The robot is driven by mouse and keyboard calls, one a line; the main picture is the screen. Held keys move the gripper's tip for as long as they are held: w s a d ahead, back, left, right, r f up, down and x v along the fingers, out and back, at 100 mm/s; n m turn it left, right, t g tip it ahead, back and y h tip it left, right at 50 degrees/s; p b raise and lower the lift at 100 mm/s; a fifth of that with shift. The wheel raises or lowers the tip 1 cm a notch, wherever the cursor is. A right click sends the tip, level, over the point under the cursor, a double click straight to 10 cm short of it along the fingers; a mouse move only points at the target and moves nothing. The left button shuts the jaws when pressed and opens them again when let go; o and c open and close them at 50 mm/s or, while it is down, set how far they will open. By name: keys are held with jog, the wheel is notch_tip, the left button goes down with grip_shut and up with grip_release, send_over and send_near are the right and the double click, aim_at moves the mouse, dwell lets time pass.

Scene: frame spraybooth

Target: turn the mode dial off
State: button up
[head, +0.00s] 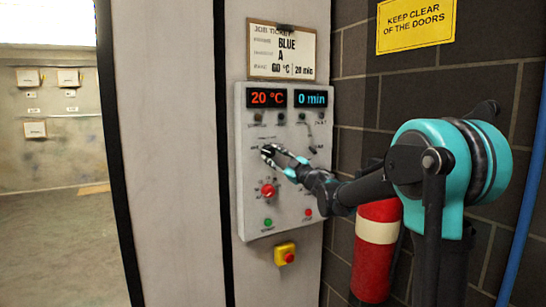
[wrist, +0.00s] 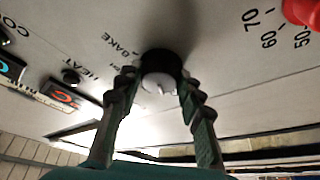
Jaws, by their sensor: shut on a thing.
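The control panel (head: 251,210) is a pale box on a light wall, with displays reading 20 °C and 0 min. The mode dial (wrist: 160,64) is a dark round knob with a pale front, seen in the wrist view near the BAKE label. My gripper (head: 268,153) reaches the panel from the right. In the wrist view its two fingers (wrist: 158,84) are shut on the dial, one on each side. In the head view the fingers hide most of the dial. I cannot tell which position the dial points to.
A red knob (head: 268,190) sits below my gripper. Lower are a green button (head: 268,222), a red button (head: 308,212) and a yellow emergency stop box (head: 284,254). A job ticket (head: 281,50) hangs above. A red extinguisher (head: 373,265) stands under my arm at right.

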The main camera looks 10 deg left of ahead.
jog(key=shift+r+n+g, duration=0.1)
jog(key=shift+n+g, duration=0.3)
jog(key=shift+n, duration=0.3)
jog(key=o, duration=1.2)
jog(key=shift+w, duration=0.1)
jog(key=shift+c, duration=0.2)
jog(key=v, duration=1.2)
jog(key=shift+a, duration=0.1)
